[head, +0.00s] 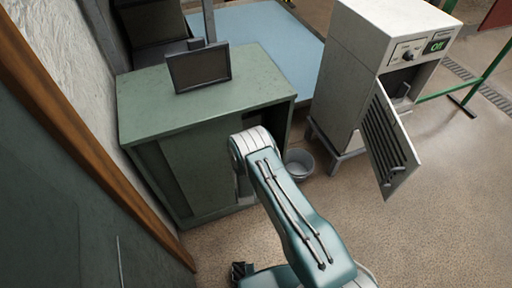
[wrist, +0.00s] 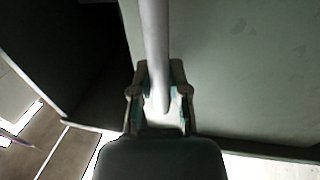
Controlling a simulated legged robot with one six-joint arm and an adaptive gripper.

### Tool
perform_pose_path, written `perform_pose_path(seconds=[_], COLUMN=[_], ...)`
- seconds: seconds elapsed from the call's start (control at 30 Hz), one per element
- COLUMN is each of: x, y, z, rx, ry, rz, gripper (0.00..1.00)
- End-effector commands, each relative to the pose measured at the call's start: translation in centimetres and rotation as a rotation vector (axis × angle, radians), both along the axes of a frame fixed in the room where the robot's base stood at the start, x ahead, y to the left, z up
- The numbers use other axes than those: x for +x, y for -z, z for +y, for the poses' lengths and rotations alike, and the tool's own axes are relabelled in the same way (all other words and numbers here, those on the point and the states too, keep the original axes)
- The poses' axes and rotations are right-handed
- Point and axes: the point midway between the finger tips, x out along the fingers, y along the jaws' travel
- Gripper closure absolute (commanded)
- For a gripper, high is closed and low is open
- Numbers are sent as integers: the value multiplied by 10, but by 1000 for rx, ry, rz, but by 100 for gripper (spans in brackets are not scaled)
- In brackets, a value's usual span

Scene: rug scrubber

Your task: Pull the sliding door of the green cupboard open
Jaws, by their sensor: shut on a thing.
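The green cupboard (head: 150,108) stands left of centre in the head view. Its sliding door (head: 205,160) is the front panel behind my arm, and it fills the right of the wrist view (wrist: 240,70). A pale upright bar handle (wrist: 154,30) runs down in front of the door. My gripper (wrist: 160,68) is shut around the lower part of this handle, one finger on each side. A dark gap into the cupboard shows left of the door's edge in the wrist view. In the head view my arm hides the gripper and handle.
A small dark screen (head: 199,68) stands on the cupboard top. A grey bucket (head: 298,164) is on the floor right of the cupboard. A white machine (head: 350,75) with its hinged flap (head: 388,145) open stands further right. Floor is clear at the lower right.

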Motion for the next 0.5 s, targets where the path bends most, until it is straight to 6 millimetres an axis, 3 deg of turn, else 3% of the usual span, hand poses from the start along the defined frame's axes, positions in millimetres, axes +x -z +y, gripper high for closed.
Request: perform_pose_path(seconds=[0.03,0.2,0.5], x=[-4,-14,-19], y=[0,0,0], z=[15,44,64], rx=[1,0,0], ry=[-7,-5,-2], rz=[0,1,1], gripper=[100,100,100])
